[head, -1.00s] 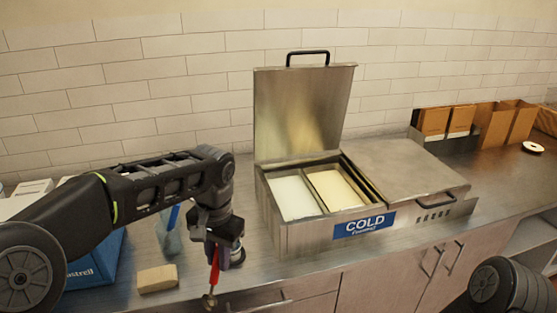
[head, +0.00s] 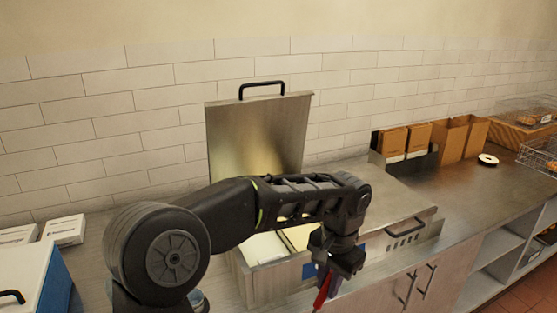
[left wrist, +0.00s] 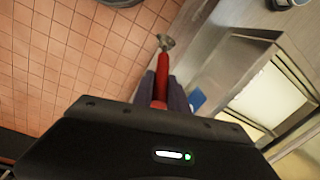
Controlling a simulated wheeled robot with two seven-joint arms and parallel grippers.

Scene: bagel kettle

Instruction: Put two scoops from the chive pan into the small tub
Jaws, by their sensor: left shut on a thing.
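My left gripper (head: 338,262) is shut on a red-handled scoop (head: 321,288) in front of the cold unit. In the left wrist view the red handle (left wrist: 162,72) sits between the fingers, and the scoop's small metal head (left wrist: 166,42) is over the tiled floor, apart from the pans. Two pans sit in the open cold unit: a white-filled one (head: 264,247) and a pale yellowish one (head: 298,236), both partly hidden by my arm. I cannot tell which holds chive. I cannot make out the small tub for sure. My right gripper is not in view.
The cold unit's raised lid (head: 258,134) stands behind the pans; its right half is covered (head: 390,208). Brown boxes (head: 430,138) stand at the back right. A blue box (head: 35,280) is at the left. The counter (head: 470,185) right of the unit is mostly clear.

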